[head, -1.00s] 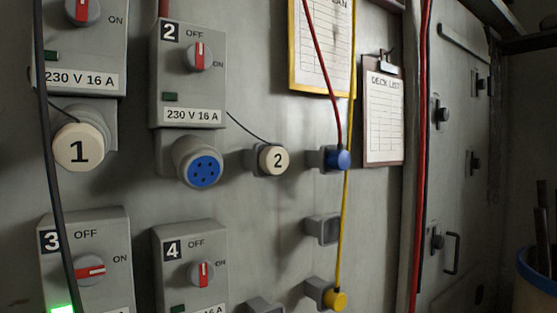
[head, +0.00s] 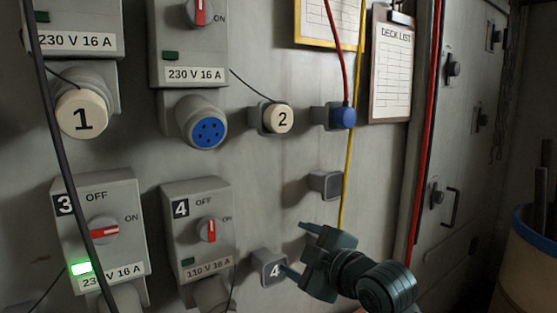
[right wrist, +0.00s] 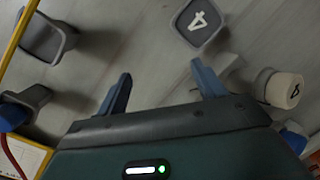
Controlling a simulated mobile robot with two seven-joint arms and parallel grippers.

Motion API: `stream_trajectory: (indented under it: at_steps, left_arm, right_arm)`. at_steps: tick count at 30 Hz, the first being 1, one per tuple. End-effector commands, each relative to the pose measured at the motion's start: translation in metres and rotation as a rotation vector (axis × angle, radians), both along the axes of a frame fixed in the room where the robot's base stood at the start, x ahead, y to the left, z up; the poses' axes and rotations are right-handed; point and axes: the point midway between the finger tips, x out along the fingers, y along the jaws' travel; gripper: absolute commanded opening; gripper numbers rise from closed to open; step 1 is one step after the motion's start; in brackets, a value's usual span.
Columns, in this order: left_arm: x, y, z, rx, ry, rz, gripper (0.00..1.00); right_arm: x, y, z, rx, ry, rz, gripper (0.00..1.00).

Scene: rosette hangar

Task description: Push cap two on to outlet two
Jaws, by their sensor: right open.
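Cap two (head: 280,118), cream with a black 2, sits on a grey wall holder to the right of outlet two; a thin dark cord runs up left from it. Outlet two (head: 208,133) is uncapped, its blue face with several holes showing, below box 2. My right gripper (head: 298,250) is open and empty, below and slightly right of cap two, close to the grey holder marked 4 (head: 270,268). In the right wrist view, cap two (right wrist: 284,90) lies right of the open fingers (right wrist: 163,87), apart from them. My left gripper is not in view.
A blue plug (head: 342,117) on a red cable sits in a holder right of cap two. A yellow cable (head: 348,180) hangs beside an empty holder (head: 325,185). Cap one (head: 82,114) is at the left, near a black cable (head: 58,140). Boxes 3 and 4 (head: 200,240) protrude below.

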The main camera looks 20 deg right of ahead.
Motion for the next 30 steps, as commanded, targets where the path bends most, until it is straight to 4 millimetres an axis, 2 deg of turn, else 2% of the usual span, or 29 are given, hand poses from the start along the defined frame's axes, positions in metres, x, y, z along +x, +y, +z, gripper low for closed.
stream_trajectory:
  at_steps: [1, 3, 6, 9, 12, 17, 30]
  left_arm:
    - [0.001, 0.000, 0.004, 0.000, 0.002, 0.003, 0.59]
    - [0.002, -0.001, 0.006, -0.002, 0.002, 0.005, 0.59]
    - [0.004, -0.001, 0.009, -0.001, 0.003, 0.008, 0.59]
    - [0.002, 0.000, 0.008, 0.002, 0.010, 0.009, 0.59]
    - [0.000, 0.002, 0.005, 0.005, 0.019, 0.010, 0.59]
    - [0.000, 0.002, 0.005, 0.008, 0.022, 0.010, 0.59]
    - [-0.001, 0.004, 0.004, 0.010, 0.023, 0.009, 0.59]
  right_arm:
    - [0.001, -0.002, 0.046, -0.066, -0.068, 0.020, 0.69]
    - [-0.004, -0.004, 0.093, -0.161, -0.140, 0.045, 0.69]
    - [-0.016, -0.006, 0.150, -0.289, -0.231, 0.073, 0.69]
    - [-0.030, -0.007, 0.193, -0.398, -0.305, 0.091, 0.69]
    - [-0.042, -0.009, 0.220, -0.476, -0.352, 0.099, 0.69]
    - [-0.051, -0.010, 0.237, -0.532, -0.385, 0.105, 0.69]
    - [-0.047, -0.008, 0.237, -0.533, -0.384, 0.107, 0.69]
